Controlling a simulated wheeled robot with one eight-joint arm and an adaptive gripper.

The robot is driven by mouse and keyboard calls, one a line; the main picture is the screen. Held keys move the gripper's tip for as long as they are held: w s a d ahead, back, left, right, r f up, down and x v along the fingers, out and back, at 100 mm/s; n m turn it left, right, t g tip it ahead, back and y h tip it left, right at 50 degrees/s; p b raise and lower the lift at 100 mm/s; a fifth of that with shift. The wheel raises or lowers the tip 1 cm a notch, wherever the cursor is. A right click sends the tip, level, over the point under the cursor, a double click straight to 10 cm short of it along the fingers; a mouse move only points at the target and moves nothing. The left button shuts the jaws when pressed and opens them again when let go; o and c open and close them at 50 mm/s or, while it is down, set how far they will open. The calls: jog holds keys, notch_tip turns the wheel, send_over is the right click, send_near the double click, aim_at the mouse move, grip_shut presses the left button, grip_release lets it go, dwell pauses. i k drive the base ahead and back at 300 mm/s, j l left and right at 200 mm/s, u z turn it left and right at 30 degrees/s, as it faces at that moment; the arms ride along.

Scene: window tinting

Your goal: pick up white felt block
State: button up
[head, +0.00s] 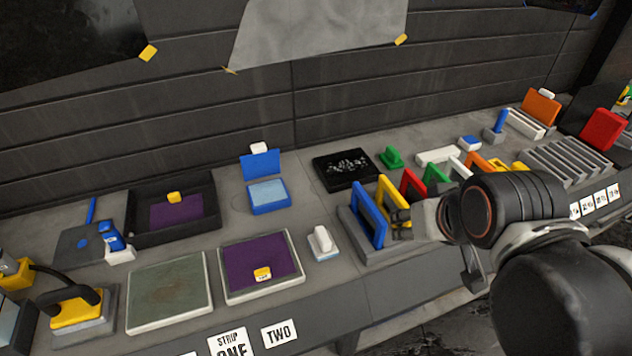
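Two white items could be the white felt block, and I cannot tell which. One is a small upright white piece (322,240) on a pale base, at the front middle of the bench. The other is a low white block (437,156) lying near the back, right of a green piece. My gripper (401,225) is in front of a rack, with its fingertips close to a yellow frame-shaped piece (392,203). It is apart from both white items. The arm hides part of the rack. Whether the fingers are open or touching the yellow piece is unclear.
The rack (362,247) holds upright blue, yellow, red and green frames. A black tray (345,168) with bright bits and a blue container (268,197) stand behind. Purple-lined trays (301,277) and a greenish pad (168,290) lie to the left. Grey slotted holders (565,165) stand right.

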aim_at(323, 246)
jog(key=l+u, duration=0.25)
jog(key=u, duration=0.15)
jog(key=i+l+u, duration=0.1)
jog(key=l+u, duration=0.45)
jog(key=u, duration=0.2)
